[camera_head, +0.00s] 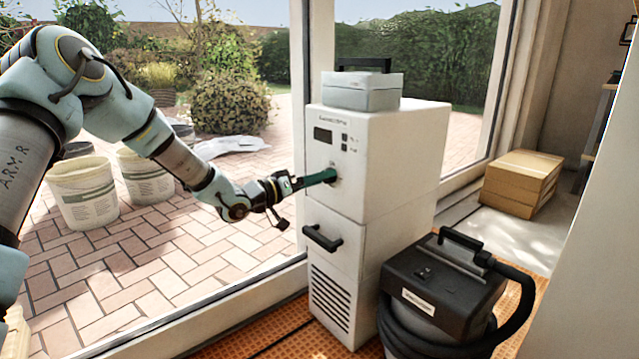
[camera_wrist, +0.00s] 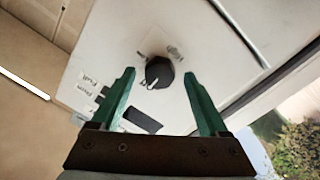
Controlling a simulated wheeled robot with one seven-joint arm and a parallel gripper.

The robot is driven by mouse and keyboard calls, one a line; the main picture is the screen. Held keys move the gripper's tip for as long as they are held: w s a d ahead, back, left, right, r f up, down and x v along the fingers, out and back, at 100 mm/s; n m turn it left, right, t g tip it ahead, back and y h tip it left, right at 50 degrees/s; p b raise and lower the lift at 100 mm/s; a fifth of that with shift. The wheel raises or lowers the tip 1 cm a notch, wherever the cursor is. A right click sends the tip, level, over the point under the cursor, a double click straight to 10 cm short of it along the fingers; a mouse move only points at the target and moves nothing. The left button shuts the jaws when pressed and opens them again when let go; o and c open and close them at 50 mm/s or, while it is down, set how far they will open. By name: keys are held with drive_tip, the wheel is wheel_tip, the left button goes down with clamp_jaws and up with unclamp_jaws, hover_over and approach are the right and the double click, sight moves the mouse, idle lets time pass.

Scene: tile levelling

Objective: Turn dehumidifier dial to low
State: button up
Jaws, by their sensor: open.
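The white dehumidifier (camera_head: 377,160) stands upright by the glass door, with a dark display and small buttons on its front. In the head view the dial is mostly hidden behind my gripper (camera_head: 330,176), which reaches the front panel from the left. In the wrist view my gripper (camera_wrist: 160,85) is open, its two green fingers on either side of the dial, with a gap on each side. I cannot read the dial's setting.
A grey case (camera_head: 361,92) sits on top of the dehumidifier. A black handle (camera_head: 322,238) sticks out below the dial. A black vacuum (camera_head: 442,290) with a hose stands close at right. A cardboard box (camera_head: 521,184) lies behind. Buckets (camera_head: 82,192) stand outside on the paving.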

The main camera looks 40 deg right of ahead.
drive_tip(key=shift+d, duration=0.2)
clamp_jaws()
idle(0.6)
